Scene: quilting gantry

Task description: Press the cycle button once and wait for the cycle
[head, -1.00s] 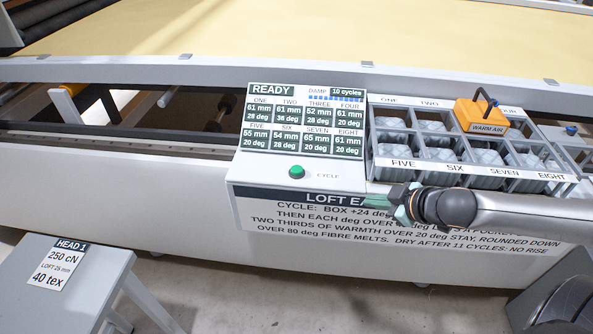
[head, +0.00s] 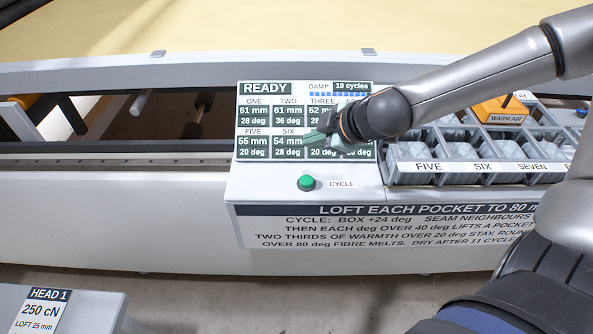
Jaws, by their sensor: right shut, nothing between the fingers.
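The green cycle button (head: 306,183) sits on the white console ledge (head: 262,190), left of the CYCLE label. The status panel (head: 266,89) above it reads READY and DAMP 10 cycles. My right gripper (head: 322,139) is shut and empty. In the picture it lies over the lower part of the panel, above the button and apart from it. It hides some of the readings for the right-hand pockets. My left gripper is not in view.
The pocket tray (head: 440,166) stands right of the panel, with the orange WARM AIR box (head: 500,110) on it. A text plate (head: 390,226) is below the button. The HEAD 1 stand (head: 85,300) is at lower left. My right arm crosses the upper right.

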